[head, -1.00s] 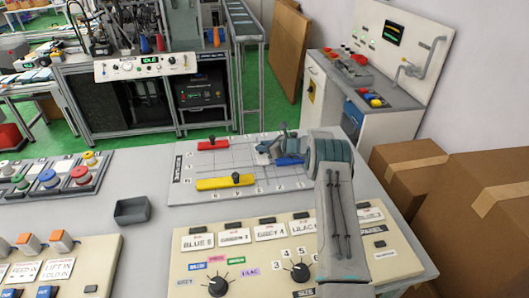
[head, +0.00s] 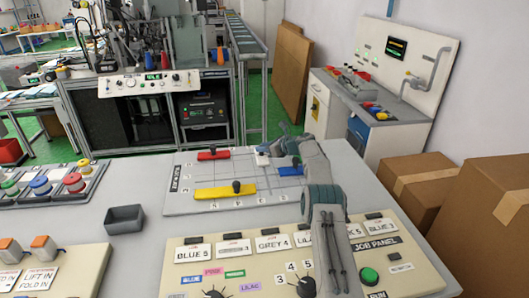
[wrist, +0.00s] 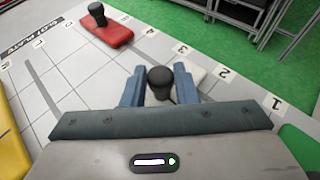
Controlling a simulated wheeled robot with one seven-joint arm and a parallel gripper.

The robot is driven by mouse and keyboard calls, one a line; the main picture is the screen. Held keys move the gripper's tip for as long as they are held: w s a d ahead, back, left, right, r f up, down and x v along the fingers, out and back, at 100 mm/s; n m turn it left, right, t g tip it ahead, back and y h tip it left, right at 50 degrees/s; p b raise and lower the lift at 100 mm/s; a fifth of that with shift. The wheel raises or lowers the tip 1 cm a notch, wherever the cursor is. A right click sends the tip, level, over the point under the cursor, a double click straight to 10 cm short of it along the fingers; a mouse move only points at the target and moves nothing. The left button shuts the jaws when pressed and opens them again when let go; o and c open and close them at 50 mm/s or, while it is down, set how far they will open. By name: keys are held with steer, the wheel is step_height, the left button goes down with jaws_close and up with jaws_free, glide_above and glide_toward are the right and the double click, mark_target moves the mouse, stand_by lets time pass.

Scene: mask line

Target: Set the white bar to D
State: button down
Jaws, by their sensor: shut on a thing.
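The slot plate (head: 240,203) lies on the grey console with a printed grid. My gripper (wrist: 159,90) is shut on the black knob of the white bar (wrist: 189,74), one blue finger on each side of the knob. The white bar's outer end shows beside the right finger, near the labels 2 and 3; my gripper hides the rest. In the head view the white bar (head: 262,159) shows small at the plate's far side, beside my gripper (head: 269,149). Whether it touches the plate is unclear.
The red bar (head: 213,155) lies at the plate's far left and the yellow bar (head: 226,190) at the near side. The blue bar (head: 287,171) lies right of the white bar, below my arm. A grey tray (head: 125,219) stands left of the plate.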

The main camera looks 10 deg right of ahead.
steer(key=shift+w+r, duration=0.1)
steer(key=shift+r, duration=0.1)
steer(key=c, duration=1.4)
jaws_free()
steer(key=shift+o, duration=1.3)
steer(key=shift+w+f, duration=0.15)
steer(key=shift+w, duration=0.05)
steer(key=shift+s+d, duration=0.1)
steer(key=b+v, duration=0.1)
steer(key=v, duration=1.2)
steer(key=shift+s+d, duration=0.25)
steer(key=shift+s, duration=0.05)
